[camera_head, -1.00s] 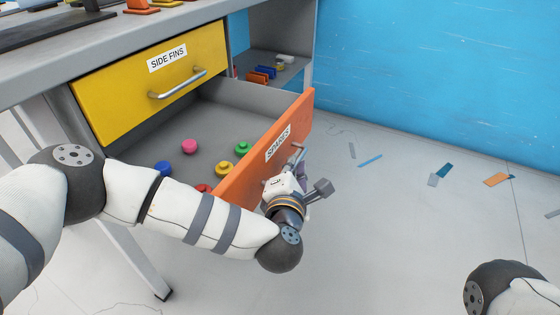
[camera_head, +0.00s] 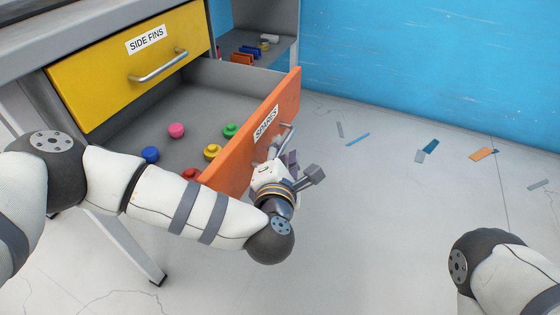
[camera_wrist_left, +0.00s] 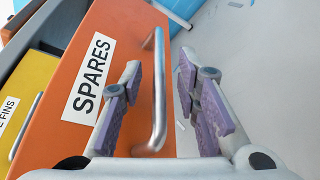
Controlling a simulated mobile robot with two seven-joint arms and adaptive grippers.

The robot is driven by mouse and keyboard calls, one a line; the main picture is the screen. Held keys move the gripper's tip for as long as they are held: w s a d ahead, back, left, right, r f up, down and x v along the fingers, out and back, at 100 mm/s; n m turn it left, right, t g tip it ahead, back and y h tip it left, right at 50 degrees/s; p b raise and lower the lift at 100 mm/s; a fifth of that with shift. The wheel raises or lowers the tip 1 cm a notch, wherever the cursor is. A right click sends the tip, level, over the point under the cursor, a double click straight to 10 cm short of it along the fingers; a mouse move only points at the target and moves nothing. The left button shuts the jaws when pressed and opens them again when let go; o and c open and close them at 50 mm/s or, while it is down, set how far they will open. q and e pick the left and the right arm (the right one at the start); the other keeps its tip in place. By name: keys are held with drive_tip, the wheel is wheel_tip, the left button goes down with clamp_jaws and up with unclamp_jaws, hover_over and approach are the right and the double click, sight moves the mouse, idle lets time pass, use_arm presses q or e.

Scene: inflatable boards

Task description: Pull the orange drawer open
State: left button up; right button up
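The orange drawer (camera_head: 235,158), labelled SPARES, is pulled well out of the grey workbench, and its inside shows. Its metal handle (camera_wrist_left: 158,95) is on the front panel and stands upright in the left wrist view. My left gripper (camera_head: 301,166) is at the handle, in front of the panel. In the left wrist view its two purple-padded fingers are spread on either side of the handle, with a gap on both sides. My right gripper is out of view; only part of that arm shows at the lower right.
Several coloured knobs, including a pink one (camera_head: 176,130) and a green one (camera_head: 230,130), lie in the drawer. The yellow SIDE FINS drawer (camera_head: 110,80) above is shut. A bench leg (camera_head: 130,250) stands at lower left. The floor to the right is mostly clear, with flat scraps.

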use_arm(q)
drive_tip(key=v, duration=1)
drive_tip(key=shift+r, duration=0.15)
